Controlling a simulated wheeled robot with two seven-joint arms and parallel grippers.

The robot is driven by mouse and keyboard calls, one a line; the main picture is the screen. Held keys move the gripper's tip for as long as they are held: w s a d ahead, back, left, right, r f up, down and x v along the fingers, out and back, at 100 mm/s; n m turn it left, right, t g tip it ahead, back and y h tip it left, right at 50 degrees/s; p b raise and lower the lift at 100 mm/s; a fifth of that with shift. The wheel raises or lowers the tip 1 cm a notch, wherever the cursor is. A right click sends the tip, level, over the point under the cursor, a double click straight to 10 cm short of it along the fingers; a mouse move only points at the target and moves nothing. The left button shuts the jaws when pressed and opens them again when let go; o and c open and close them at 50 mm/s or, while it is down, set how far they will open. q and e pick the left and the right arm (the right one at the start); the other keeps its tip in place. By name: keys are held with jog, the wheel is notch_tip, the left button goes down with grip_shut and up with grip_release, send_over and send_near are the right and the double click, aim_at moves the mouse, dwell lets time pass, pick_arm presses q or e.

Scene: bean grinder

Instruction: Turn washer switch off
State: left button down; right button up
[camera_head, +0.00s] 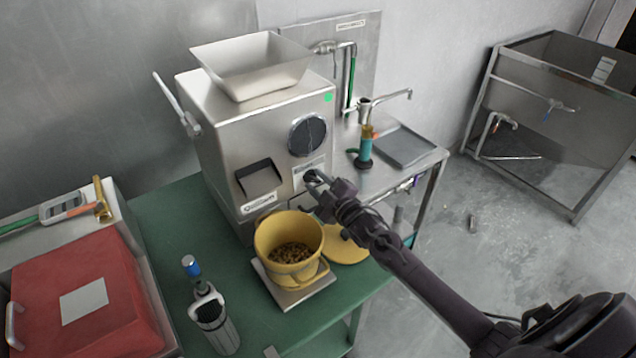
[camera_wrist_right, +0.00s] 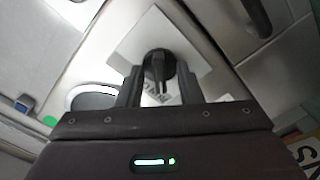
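The switch is a small black rotary knob (camera_head: 311,177) low on the right of the steel grinder's (camera_head: 225,140) front face. In the right wrist view the knob (camera_wrist_right: 158,66) sits on a pale square plate, its narrow grip upright in the picture. My right gripper (camera_head: 318,190) is right in front of the knob. In the wrist view its two dark fingers (camera_wrist_right: 159,80) stand apart, one on each side of the knob; the narrow grip is not clamped. I cannot tell whether the tips touch the knob's rim. My left gripper is not in view.
A yellow bucket of beans (camera_head: 288,250) on a scale stands below the switch. A yellow lid (camera_head: 345,245) lies beside it. A large round dial (camera_head: 307,135) is above the switch. A grey tray (camera_head: 404,147) lies to the right; a red box (camera_head: 85,295) is at left.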

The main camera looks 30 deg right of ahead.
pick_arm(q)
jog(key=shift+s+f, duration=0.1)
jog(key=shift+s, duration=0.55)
pick_arm(e)
grip_shut()
jog(key=m, duration=0.4)
jog(key=shift+m, duration=0.4)
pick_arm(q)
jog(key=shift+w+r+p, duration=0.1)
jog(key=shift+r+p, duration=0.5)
pick_arm(e)
jog(key=m, duration=0.5)
grip_release()
